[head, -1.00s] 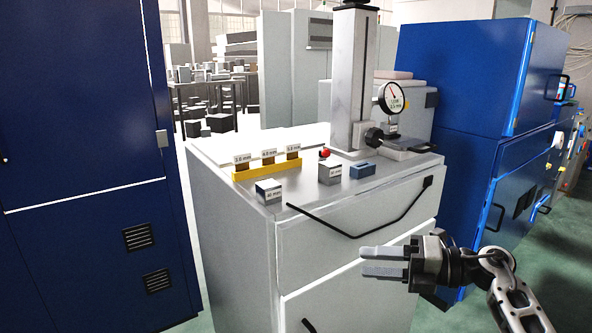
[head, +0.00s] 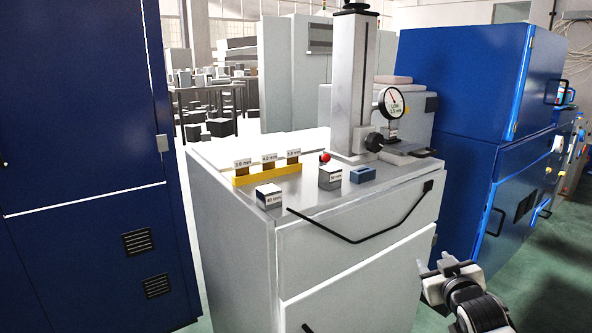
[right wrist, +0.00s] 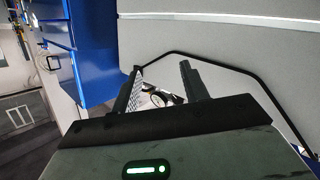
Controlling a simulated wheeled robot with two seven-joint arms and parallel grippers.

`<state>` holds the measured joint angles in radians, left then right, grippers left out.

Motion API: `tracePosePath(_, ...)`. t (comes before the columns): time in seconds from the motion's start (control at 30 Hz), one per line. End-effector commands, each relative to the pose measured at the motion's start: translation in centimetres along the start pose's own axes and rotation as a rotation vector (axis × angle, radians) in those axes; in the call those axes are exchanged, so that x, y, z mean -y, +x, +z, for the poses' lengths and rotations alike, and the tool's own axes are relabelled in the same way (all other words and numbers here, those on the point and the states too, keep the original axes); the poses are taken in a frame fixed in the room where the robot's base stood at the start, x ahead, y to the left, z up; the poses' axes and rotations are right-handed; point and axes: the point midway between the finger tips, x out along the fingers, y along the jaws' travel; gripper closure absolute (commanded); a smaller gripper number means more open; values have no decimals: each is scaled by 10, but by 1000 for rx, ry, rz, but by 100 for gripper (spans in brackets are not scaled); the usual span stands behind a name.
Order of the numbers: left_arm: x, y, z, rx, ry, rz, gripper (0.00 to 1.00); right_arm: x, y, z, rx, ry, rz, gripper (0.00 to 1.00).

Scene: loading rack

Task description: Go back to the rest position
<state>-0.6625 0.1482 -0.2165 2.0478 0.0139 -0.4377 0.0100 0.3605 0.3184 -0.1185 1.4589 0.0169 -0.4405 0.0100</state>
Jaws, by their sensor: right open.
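My right gripper (head: 434,268) is at the lower right of the head view, beside the front right corner of the grey cabinet (head: 345,265) and below its top. In the right wrist view its two fingers (right wrist: 160,90) stand apart with nothing held between them. My left gripper is not in view.
On the cabinet top stand a dial gauge stand (head: 352,90), a yellow rack (head: 268,174) with labelled pieces, a labelled block (head: 268,196), another block (head: 330,177) and a blue block (head: 362,175). Blue cabinets (head: 80,150) (head: 465,90) flank it. Green floor (head: 545,270) is clear at right.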

Motion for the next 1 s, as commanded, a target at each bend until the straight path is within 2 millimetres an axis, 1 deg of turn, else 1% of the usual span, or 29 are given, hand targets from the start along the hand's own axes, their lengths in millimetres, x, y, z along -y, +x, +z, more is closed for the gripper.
tracePosePath(0.03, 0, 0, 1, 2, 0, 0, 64, 18, -12, 21, 24, 2, -29, 55)
tracePosePath(0.07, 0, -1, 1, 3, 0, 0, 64, 28, -19, 31, 36, 4, -45, 55)
tracePosePath(0.17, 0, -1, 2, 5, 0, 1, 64, 64, -49, 68, 82, 15, -103, 55)
tracePosePath(0.2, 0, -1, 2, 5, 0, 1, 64, 80, -65, 84, 103, 22, -130, 55)
tracePosePath(0.27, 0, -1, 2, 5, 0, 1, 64, 104, -93, 108, 138, 39, -172, 55)
tracePosePath(0.3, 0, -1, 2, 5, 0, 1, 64, 120, -114, 123, 164, 52, -200, 55)
tracePosePath(0.37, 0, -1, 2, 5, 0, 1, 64, 143, -148, 143, 203, 76, -240, 55)
tracePosePath(0.4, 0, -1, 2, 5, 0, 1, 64, 157, -171, 155, 229, 93, -266, 55)
tracePosePath(0.47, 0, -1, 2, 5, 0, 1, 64, 174, -205, 168, 267, 122, -298, 55)
tracePosePath(0.5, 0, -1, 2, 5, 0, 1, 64, 183, -226, 175, 291, 140, -316, 55)
tracePosePath(0.6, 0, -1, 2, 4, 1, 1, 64, 200, -268, 185, 339, 181, -349, 55)
tracePosePath(0.7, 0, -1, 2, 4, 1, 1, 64, 208, -294, 189, 369, 206, -366, 55)
tracePosePath(0.77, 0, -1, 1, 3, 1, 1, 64, 211, -302, 189, 378, 215, -371, 55)
tracePosePath(0.87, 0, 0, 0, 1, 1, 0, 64, 212, -307, 190, 384, 220, -374, 55)
tracePosePath(1.0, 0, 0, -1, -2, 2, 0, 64, 212, -307, 190, 384, 220, -374, 55)
